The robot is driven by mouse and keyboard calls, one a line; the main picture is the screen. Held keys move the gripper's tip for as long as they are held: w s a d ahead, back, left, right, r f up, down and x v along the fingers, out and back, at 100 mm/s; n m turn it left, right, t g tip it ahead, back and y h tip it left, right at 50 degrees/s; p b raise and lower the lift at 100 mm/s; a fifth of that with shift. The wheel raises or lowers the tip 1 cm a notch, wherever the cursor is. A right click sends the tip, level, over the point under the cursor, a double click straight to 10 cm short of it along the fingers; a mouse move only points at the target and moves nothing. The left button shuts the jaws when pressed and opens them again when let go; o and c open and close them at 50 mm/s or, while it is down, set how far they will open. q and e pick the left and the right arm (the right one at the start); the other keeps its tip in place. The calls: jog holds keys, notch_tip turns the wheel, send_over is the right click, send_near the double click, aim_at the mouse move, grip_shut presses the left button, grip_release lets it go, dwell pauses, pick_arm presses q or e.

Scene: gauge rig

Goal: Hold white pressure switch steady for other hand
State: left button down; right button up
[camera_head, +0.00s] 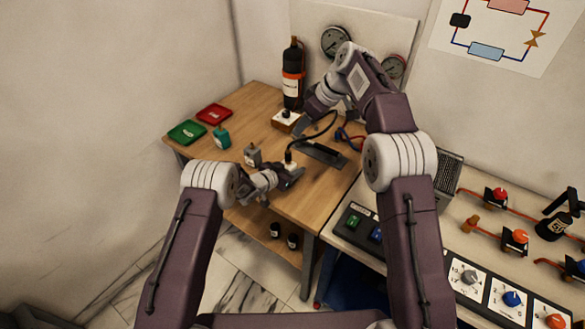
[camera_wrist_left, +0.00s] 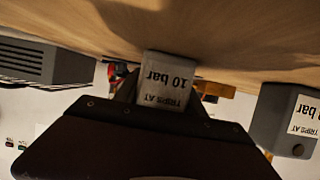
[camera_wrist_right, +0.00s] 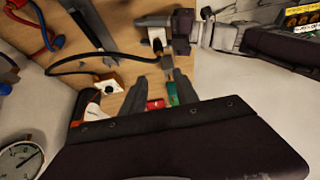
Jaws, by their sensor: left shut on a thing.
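The white pressure switch (camera_head: 290,165) is upright, low over the wooden table, between the fingers of my left gripper (camera_head: 297,172). In the left wrist view its label reads "TRIPS AT 10 bar" (camera_wrist_left: 168,80), and my left gripper is shut on it. A black hose (camera_head: 299,143) curves down to the switch's top; whether it is fixed there I cannot tell. My right gripper (camera_head: 303,127) is above the table, farther back and apart from the switch. In the right wrist view its fingers (camera_wrist_right: 160,80) are spread with nothing between them. The switch also shows there (camera_wrist_right: 158,36).
A grey switch (camera_head: 253,155) and a teal switch (camera_head: 222,138) stand left of my left gripper. Green (camera_head: 187,132) and red (camera_head: 214,114) trays lie at the far left. A white-topped block (camera_head: 284,122) and a black bottle (camera_head: 292,75) are behind. A dark tray (camera_head: 322,153) lies to the right.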

jog(key=shift+o, duration=1.2)
jog(key=m+t+h, duration=0.1)
jog(key=m+h, duration=0.4)
jog(key=m, duration=0.6)
send_near(288, 153)
jog(key=x, duration=1.1)
jog(key=shift+f, duration=0.1)
